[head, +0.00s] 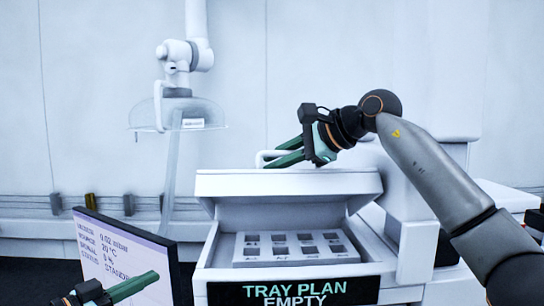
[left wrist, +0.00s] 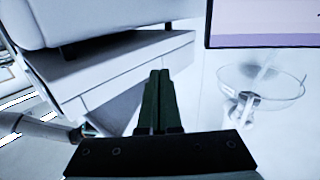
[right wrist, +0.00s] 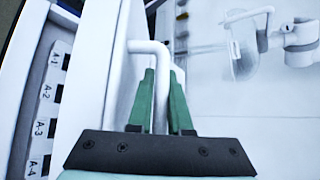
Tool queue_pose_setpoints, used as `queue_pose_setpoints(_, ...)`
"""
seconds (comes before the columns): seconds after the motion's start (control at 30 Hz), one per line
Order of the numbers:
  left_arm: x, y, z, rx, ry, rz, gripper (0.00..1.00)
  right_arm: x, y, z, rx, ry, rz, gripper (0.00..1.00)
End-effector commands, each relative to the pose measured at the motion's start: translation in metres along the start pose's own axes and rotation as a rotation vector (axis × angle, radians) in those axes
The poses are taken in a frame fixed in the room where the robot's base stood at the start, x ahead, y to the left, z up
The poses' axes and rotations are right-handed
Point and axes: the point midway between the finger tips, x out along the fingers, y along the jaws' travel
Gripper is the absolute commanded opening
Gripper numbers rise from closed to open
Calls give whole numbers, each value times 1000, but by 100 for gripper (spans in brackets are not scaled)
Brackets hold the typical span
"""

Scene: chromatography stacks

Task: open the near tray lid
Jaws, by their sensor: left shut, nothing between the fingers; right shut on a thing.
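The near tray lid (head: 290,184) is raised and tilted above its white tray box, with its front side open. My right gripper (head: 284,156) is at the lid's top edge, shut on the white lid handle (head: 262,157). In the right wrist view the bent handle (right wrist: 149,47) passes between the green fingers (right wrist: 162,82). Inside the box a grey rack (head: 295,261) with rows of dark square slots shows; its labels A-1 to A-4 show in the right wrist view. My left gripper (head: 154,275) is shut and empty in front of the screen; its fingers (left wrist: 160,75) are together.
A tilted screen (head: 115,252) stands left of the tray box. A white arm-like fixture with a clear hood (head: 180,113) hangs at the back left.

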Motion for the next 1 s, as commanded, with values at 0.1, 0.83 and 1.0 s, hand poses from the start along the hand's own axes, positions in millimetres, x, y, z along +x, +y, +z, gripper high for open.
queue_pose_setpoints(0.1, -10, -6, -79, 62, 98, 50, 0, 0, 0, -1, 1, 3, -1, 0)
queue_pose_setpoints(0.83, 69, 204, -208, 1509, -44, 595, 0, 0, 0, -1, 1, 2, -1, 0)
queue_pose_setpoints(1.0, 87, 251, -207, 2069, -258, 710, 0, 0, 0, -1, 1, 2, -1, 0)
